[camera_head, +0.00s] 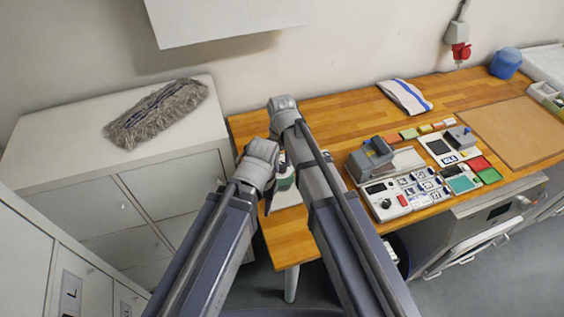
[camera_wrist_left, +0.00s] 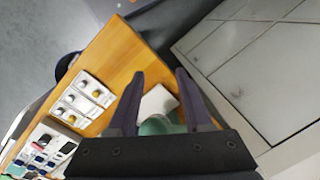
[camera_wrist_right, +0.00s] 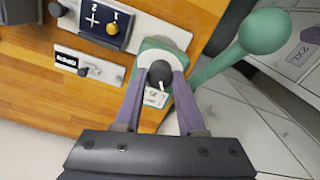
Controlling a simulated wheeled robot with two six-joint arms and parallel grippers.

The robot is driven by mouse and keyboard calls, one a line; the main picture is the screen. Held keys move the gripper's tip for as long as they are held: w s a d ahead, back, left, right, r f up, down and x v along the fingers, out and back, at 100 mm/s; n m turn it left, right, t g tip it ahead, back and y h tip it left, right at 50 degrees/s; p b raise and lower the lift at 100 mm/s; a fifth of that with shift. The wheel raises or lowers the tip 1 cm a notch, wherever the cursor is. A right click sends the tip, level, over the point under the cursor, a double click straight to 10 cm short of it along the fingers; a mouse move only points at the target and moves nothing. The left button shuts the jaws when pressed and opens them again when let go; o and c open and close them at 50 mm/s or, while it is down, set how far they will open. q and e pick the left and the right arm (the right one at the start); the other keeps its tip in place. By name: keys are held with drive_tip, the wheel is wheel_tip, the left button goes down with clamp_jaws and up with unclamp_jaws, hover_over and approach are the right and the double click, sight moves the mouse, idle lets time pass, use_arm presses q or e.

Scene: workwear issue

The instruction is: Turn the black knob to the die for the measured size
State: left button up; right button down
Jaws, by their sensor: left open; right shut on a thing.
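A green device (camera_wrist_right: 176,60) with a pale round plate stands at the table edge in the right wrist view. The black knob (camera_wrist_right: 160,73) sits at the middle of that plate. My right gripper (camera_wrist_right: 159,80) is shut on the knob, one finger on each side. A small white label (camera_wrist_right: 155,98) with dark print lies just below the knob. A green ball-ended lever (camera_wrist_right: 262,31) rises to the right. My left gripper (camera_wrist_left: 159,77) is open and empty, above a white plate (camera_wrist_left: 158,102) and a green part (camera_wrist_left: 155,126). In the head view my arms mostly hide the device.
A navy panel (camera_wrist_right: 105,22) marked 1 and 2 and a small display unit (camera_wrist_right: 67,60) are left of the device. A control panel (camera_head: 392,201) stands further right on the wooden table (camera_head: 335,108). A drawer cabinet (camera_head: 95,172) with a grey mop head (camera_head: 156,113) stands left.

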drive_tip(key=shift+n, duration=1.1)
drive_tip(key=c, duration=0.5)
unclamp_jaws()
wheel_tip(320, 180, up, 8)
drive_tip(key=p, duration=0.8)
drive_tip(key=shift+f, duration=0.1)
